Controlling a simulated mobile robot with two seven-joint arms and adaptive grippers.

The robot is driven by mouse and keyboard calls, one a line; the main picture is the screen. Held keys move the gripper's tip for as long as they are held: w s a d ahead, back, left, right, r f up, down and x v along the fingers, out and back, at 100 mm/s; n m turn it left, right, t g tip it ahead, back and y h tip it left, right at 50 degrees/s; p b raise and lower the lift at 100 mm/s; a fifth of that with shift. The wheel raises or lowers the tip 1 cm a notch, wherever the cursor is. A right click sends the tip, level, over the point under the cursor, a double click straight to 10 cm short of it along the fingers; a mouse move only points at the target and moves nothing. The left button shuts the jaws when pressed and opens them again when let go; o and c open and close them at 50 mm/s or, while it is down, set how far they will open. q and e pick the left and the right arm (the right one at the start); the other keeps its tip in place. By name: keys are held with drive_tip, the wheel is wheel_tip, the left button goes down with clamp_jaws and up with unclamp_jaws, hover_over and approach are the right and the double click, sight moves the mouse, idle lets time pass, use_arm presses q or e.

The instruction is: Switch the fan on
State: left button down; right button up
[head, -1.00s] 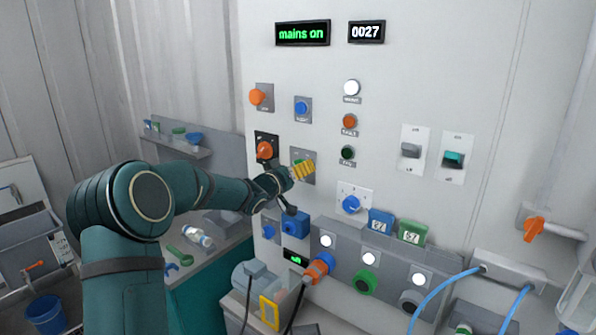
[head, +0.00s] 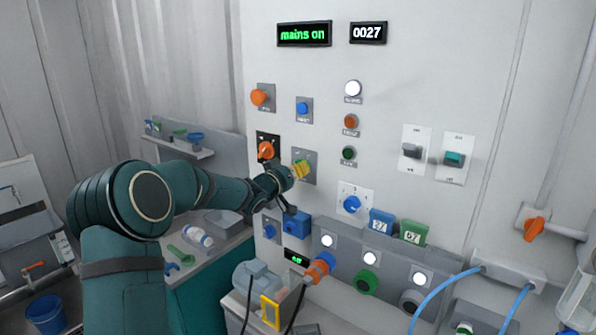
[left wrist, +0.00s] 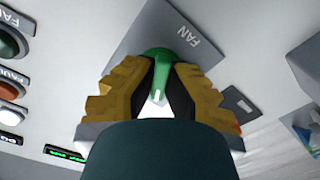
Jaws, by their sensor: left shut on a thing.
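The fan switch is a green knob (left wrist: 163,62) on a grey plate marked FAN (left wrist: 185,28) in the left wrist view. In the head view its grey plate (head: 311,178) is on the white panel, and the knob is mostly hidden behind my gripper. My left gripper (head: 301,169) has yellow fingers. In the left wrist view my left gripper (left wrist: 157,88) is shut on the green knob, one finger on each side. A white mark shows on the knob. My right gripper is not in view.
Close around are an orange rotary switch (head: 265,150), a blue button (head: 303,108), a green lamp (head: 348,153) and a blue knob (head: 351,204). A display (head: 304,34) reads "mains on". A ledge with connectors juts out below.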

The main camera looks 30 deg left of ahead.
use_arm(q)
drive_tip(key=shift+w+d+f, duration=0.1)
drive_tip(key=shift+d, duration=0.05)
drive_tip(key=shift+f+m+b, duration=0.1)
drive_tip(key=shift+m+b, duration=0.7)
drive_tip(key=shift+m, duration=0.3)
drive_tip(key=m+b, duration=0.2)
drive_tip(key=m, duration=0.1)
drive_tip(key=shift+m, duration=0.3)
drive_tip(key=m+b, duration=0.2)
drive_tip(key=m, duration=0.2)
drive_tip(key=shift+a+m+b, duration=0.2)
drive_tip(key=shift+m+b, duration=0.2)
drive_tip(key=shift+m, duration=0.8)
